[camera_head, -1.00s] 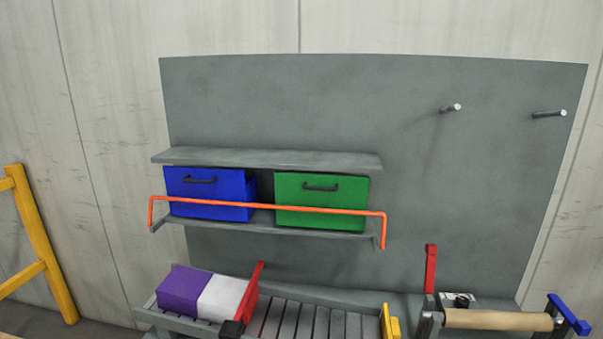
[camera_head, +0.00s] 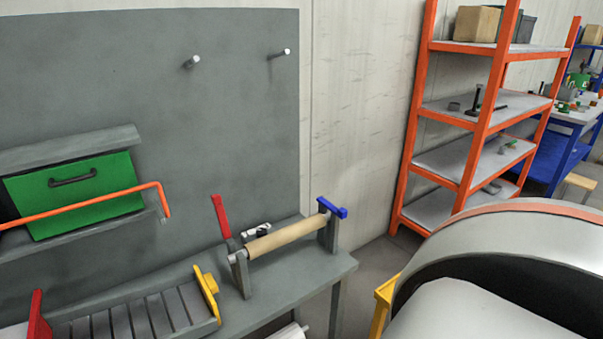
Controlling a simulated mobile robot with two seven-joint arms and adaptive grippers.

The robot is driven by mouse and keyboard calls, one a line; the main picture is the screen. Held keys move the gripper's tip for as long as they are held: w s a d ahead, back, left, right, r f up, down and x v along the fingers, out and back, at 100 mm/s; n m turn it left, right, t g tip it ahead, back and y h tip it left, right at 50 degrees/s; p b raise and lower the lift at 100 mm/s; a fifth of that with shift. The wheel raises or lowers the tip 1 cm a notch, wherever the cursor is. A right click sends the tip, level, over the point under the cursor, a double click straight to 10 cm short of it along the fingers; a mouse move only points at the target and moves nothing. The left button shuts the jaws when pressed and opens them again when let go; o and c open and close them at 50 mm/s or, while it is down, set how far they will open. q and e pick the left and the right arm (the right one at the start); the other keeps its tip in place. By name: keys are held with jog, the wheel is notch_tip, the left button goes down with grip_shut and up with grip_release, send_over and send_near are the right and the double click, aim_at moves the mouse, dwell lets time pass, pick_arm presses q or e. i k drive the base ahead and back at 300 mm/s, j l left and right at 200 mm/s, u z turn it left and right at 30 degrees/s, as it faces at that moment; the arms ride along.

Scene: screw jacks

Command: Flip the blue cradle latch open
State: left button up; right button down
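The blue cradle latch (camera_head: 332,207) sits at the right end of the cradle, on top of its right grey post (camera_head: 328,231). It lies nearly flat across the post top. A tan roller (camera_head: 286,238) rests between the two posts. A red latch (camera_head: 221,217) stands upright at the left post (camera_head: 241,274). Neither gripper shows in the head view. A large white rounded part at the lower right looks like my own arm.
The cradle stands on a grey bench (camera_head: 305,276) before a grey panel (camera_head: 240,110) with two pegs. A green drawer (camera_head: 76,195) sits behind an orange bar (camera_head: 90,205) at left. A yellow stop (camera_head: 207,290) is left of the cradle. An orange shelf rack (camera_head: 466,180) stands at right.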

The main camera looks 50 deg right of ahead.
aim_at(342, 213)
jog(key=z, duration=1.75)
